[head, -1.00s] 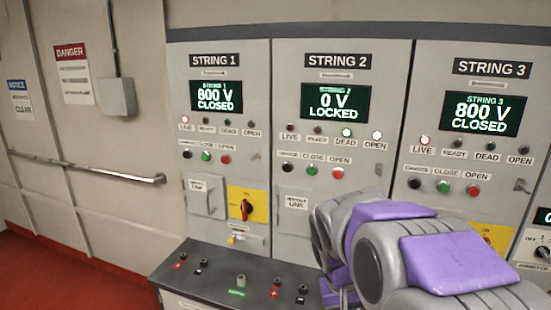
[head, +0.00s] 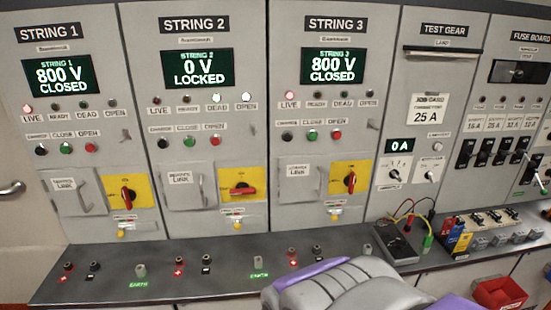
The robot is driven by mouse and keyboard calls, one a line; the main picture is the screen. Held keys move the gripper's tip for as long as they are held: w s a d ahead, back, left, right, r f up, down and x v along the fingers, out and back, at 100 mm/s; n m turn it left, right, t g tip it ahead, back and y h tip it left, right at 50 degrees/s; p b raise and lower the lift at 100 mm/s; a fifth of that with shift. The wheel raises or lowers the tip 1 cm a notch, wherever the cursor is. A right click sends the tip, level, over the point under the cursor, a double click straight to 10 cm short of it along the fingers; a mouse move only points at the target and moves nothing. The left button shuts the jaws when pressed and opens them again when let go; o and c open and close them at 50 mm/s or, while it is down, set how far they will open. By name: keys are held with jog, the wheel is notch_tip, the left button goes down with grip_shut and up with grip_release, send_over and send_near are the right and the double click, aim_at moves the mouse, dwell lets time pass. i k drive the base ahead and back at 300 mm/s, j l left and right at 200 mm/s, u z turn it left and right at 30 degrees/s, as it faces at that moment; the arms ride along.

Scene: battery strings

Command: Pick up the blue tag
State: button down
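A small blue item (head: 463,243) stands on the right part of the bench, among red and yellow pieces just right of a dark meter. It may be the blue tag, but it is too small to tell. My arm, grey with purple panels, reaches in from the bottom right of centre, well left of and nearer than that item. My gripper is not in view, so its fingers and anything in them are hidden.
The bench (head: 110,282) carries several terminals along its front. The dark meter (head: 398,240) has leads rising from it. Grey clamp-like parts (head: 498,238) lie right of the blue item. A red bin (head: 500,293) sits lower right. String cabinets with yellow-backed switches (head: 240,188) stand behind.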

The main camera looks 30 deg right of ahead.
aim_at(453, 236)
jog(key=k+j+z, duration=0.15)
jog(key=z, duration=1.95)
jog(key=i+l+z, duration=0.1)
jog(key=i, duration=0.6)
jog(key=i+l+z, duration=0.15)
jog(key=i, duration=0.55)
